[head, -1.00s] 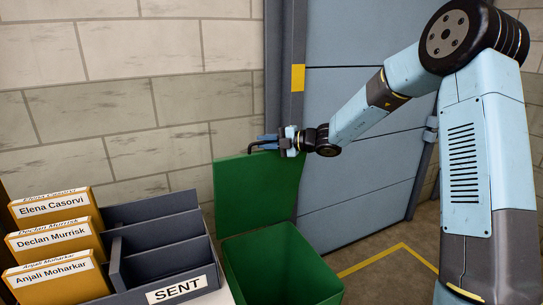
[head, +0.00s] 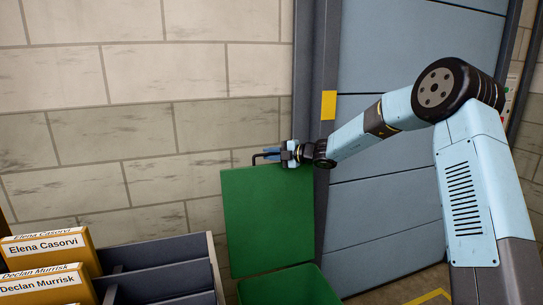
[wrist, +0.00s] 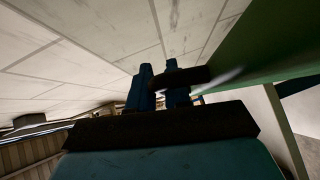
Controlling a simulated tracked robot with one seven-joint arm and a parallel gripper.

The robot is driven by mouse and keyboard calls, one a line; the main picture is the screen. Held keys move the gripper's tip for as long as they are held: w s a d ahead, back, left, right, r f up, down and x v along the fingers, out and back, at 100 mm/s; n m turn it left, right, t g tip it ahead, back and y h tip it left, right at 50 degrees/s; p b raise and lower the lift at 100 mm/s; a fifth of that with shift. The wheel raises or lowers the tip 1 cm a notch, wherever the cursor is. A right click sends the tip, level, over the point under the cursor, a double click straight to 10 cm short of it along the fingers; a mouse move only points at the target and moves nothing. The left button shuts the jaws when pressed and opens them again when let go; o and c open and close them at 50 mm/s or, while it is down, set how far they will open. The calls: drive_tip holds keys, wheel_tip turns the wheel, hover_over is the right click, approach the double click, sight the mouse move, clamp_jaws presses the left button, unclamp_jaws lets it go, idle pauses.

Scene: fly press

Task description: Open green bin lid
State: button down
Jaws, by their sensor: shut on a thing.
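The green bin (head: 290,287) stands at the bottom middle of the head view, its lower part cut off by the frame. Its green lid (head: 268,222) stands upright, swung up at the back of the bin opening. My gripper (head: 272,155) is at the lid's top edge, shut on the dark lid handle (head: 258,156). In the wrist view, the two blue fingers (wrist: 160,85) are close together with the dark handle (wrist: 190,77) between them. The lid's green face (wrist: 255,45) fills the upper right there.
A dark divided tray (head: 160,252) with yellow name folders (head: 45,252) stands at the lower left. A brick wall (head: 130,150) is behind the lid. A blue door (head: 400,190) with a dark frame is behind my arm.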

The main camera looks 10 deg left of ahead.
drive_tip(key=shift+s+a+f, duration=0.25)
drive_tip(key=shift+s+a, duration=0.1)
drive_tip(key=shift+a, duration=0.25)
drive_tip(key=c, duration=1.4)
unclamp_jaws()
drive_tip(key=shift+a+f, duration=0.1)
drive_tip(key=shift+o, duration=1.1)
drive_tip(key=shift+w+d, duration=0.2)
drive_tip(key=shift+d, duration=0.1)
drive_tip(key=shift+d, duration=0.1)
drive_tip(key=shift+d+r, duration=0.2)
drive_tip(key=shift+d, duration=0.05)
drive_tip(key=v, duration=1.3)
drive_tip(key=shift+s, duration=0.1)
